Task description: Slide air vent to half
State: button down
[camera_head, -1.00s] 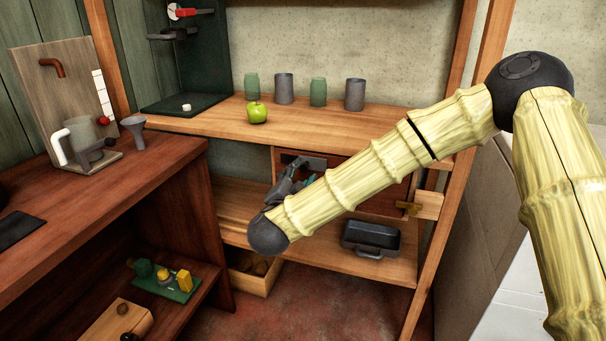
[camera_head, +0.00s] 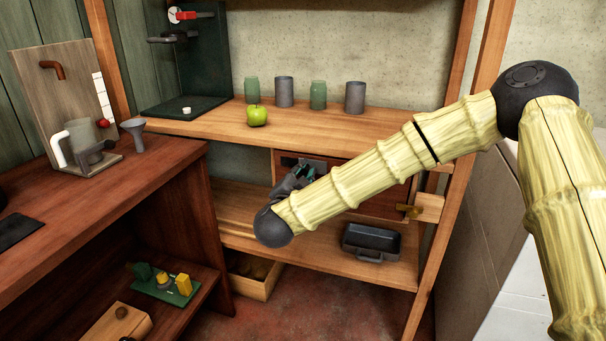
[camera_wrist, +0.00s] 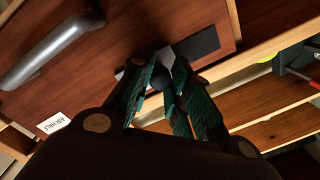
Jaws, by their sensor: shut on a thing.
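The air vent (camera_head: 316,163) is a dark slot with a metal slider plate on the brown wooden door (camera_head: 345,172) under the shelf. In the wrist view the dark slot (camera_wrist: 203,43) runs to the right of the fingers, and a bit of grey metal shows at their left. My gripper (camera_wrist: 160,78) has green ribbed fingers closed around a small dark knob (camera_wrist: 157,77) on the vent's slider. The fingers partly hide the knob and plate. In the head view my gripper (camera_head: 303,172) is at the vent, partly hidden by my arm.
A grey bar handle (camera_wrist: 48,50) and a white label (camera_wrist: 53,123) are on the door. A dark pan (camera_head: 371,241) sits on the lower shelf, a brass latch (camera_head: 410,210) at the door's right.

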jog(key=a, duration=0.1)
jog(key=w+a+p, duration=0.1)
jog(key=a, duration=0.1)
jog(key=shift+d, duration=0.1)
dwell(0.3)
jog(key=c, duration=1.3)
grip_release()
jog(key=shift+s, duration=0.1)
jog(key=v, duration=1.2)
